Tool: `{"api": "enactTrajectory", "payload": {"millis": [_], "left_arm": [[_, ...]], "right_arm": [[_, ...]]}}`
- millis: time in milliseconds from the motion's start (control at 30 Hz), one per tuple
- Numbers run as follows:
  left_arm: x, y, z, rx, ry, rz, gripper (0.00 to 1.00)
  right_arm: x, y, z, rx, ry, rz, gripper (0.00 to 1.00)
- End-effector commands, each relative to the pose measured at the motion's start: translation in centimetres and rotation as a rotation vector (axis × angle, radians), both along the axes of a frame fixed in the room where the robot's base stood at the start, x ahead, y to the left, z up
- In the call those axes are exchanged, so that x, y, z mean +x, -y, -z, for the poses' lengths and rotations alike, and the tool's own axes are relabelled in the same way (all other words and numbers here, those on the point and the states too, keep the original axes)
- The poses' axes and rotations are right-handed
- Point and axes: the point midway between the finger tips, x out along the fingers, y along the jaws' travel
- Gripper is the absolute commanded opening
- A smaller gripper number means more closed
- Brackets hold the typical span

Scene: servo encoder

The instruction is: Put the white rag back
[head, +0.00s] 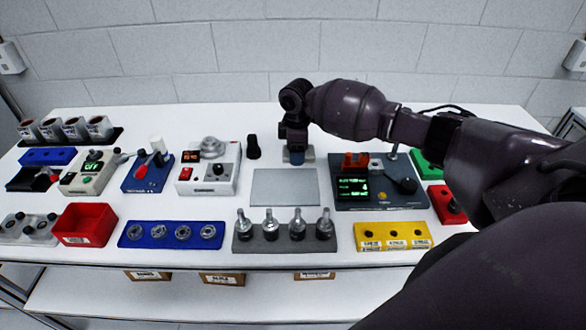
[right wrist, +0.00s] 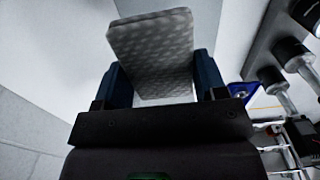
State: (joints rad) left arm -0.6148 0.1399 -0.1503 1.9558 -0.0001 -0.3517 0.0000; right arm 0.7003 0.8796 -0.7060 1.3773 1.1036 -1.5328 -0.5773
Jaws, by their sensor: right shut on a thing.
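The white rag (right wrist: 152,45) shows in the right wrist view as a pale, dotted flat pad between the two blue fingers. My right gripper (right wrist: 155,80) is shut on it, and the pad sticks out past the fingertips. In the head view my right gripper (head: 297,158) points down at the back middle of the table, behind a flat grey plate (head: 284,188). A small grey piece (head: 309,155) shows beside its fingers there; I cannot tell whether it is the rag or a holder. My left gripper is not in view.
A black knob-like piece (head: 253,147) stands left of the gripper, and a dark control box (head: 380,185) with a green display sits to its right. A grey rack (head: 284,243) with several metal tool holders is in front. The table's back strip is mostly clear.

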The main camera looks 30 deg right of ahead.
Motion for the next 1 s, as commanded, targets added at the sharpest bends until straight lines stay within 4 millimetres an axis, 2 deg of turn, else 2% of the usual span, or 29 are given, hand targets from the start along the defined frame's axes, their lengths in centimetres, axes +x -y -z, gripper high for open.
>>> {"api": "enactTrajectory", "payload": {"millis": [33,200,500,700,1000], "left_arm": [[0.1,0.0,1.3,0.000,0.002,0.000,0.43],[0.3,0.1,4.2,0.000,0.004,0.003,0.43],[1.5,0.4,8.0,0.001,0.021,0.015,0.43],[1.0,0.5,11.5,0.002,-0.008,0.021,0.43],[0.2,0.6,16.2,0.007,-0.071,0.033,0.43]], "right_arm": [[1.2,-0.1,-0.5,0.001,0.006,-0.002,0.39],[4.5,0.1,-3.1,0.000,0.004,0.001,0.39],[8.7,0.9,-6.8,0.000,-0.004,0.007,0.39],[10.7,1.6,-7.9,0.001,-0.010,-0.015,0.39],[12.6,3.1,-8.0,0.001,-0.013,-0.096,0.39]]}}
